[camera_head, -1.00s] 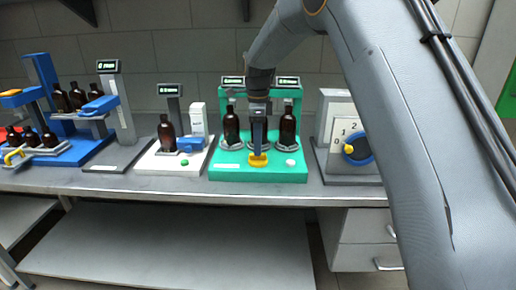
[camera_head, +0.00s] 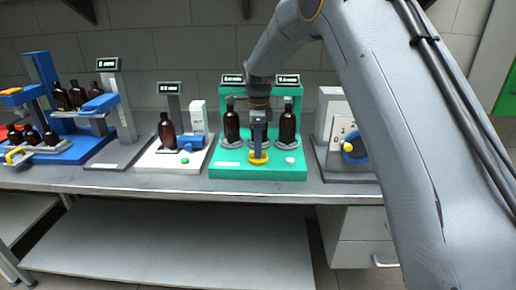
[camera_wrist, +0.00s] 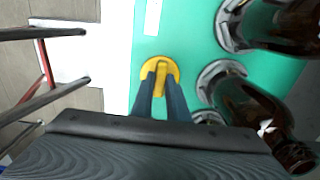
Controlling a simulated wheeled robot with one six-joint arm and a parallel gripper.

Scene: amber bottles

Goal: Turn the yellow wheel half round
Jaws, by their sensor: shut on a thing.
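The yellow wheel (camera_head: 258,158) sits at the front of the green station base (camera_head: 232,172), between two amber bottles. It also shows in the wrist view (camera_wrist: 173,68) as a round yellow disc with a raised grip bar across it. My gripper (camera_head: 258,150) points straight down onto the wheel. In the wrist view my gripper (camera_wrist: 160,76) has its two dark fingers close together at the bar, shut on it. The fingertips hide part of the wheel.
Amber bottles (camera_head: 231,125) and (camera_head: 287,126) stand on grey rests on either side of my gripper. A white button (camera_head: 290,160) is right of the wheel. A blue dial (camera_head: 355,148) stands to the right, and a white station (camera_head: 170,158) to the left.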

